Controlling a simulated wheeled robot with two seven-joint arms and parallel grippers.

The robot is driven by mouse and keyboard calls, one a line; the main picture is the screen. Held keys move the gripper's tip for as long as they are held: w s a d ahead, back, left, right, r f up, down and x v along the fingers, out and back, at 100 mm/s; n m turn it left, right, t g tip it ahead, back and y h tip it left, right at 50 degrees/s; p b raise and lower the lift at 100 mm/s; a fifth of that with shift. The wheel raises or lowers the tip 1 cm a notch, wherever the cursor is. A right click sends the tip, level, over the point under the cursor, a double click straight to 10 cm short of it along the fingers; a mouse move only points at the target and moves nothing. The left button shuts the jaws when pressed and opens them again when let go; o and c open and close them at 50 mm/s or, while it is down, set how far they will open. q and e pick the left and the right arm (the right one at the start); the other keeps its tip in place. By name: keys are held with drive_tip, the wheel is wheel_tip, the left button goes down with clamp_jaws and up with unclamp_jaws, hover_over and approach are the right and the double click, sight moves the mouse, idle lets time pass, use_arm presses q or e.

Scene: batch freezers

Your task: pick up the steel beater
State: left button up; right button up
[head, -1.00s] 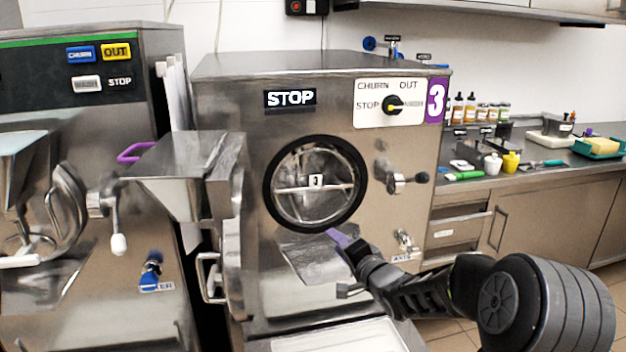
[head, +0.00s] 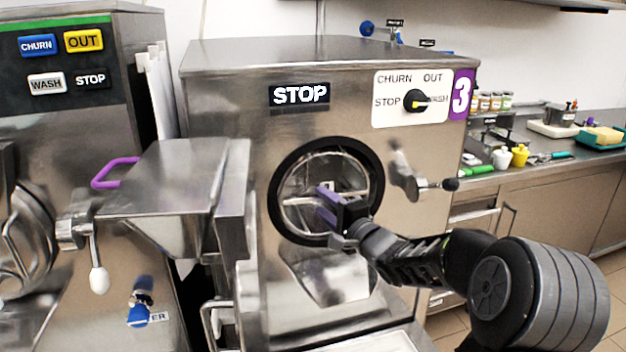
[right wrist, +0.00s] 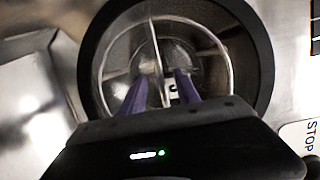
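The steel beater (head: 298,202) sits inside the round, black-rimmed drum opening of the machine marked 3. Its bars and ring also show in the right wrist view (right wrist: 152,35), with a small label at its centre. My right gripper (head: 324,202) is in front of the opening, its purple fingers pointing in at the beater's middle and hiding part of it. In the right wrist view the fingers (right wrist: 161,88) are apart, with part of the beater's centre showing between them. I cannot tell whether they touch it. My left gripper is not in view.
The machine's door with a steel hopper (head: 170,195) stands swung open left of the opening. A lever (head: 418,183) juts out on the right. A second machine (head: 80,120) stands at the left. A counter (head: 560,165) with bottles and cups is at the right.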

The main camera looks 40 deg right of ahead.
sight(315, 195)
drive_tip(key=shift+s+r, duration=0.15)
drive_tip(key=shift+s, duration=0.15)
drive_tip(key=shift+w+d, duration=0.1)
drive_tip(key=shift+w, duration=1.3)
drive_tip(key=shift+w+d+p, duration=0.15)
drive_tip(key=shift+w+p, duration=0.2)
drive_tip(key=shift+w, duration=0.95)
drive_tip(key=shift+w+d+p, duration=0.15)
drive_tip(key=shift+w+p, duration=0.15)
drive_tip(key=shift+w, duration=1)
clamp_jaws()
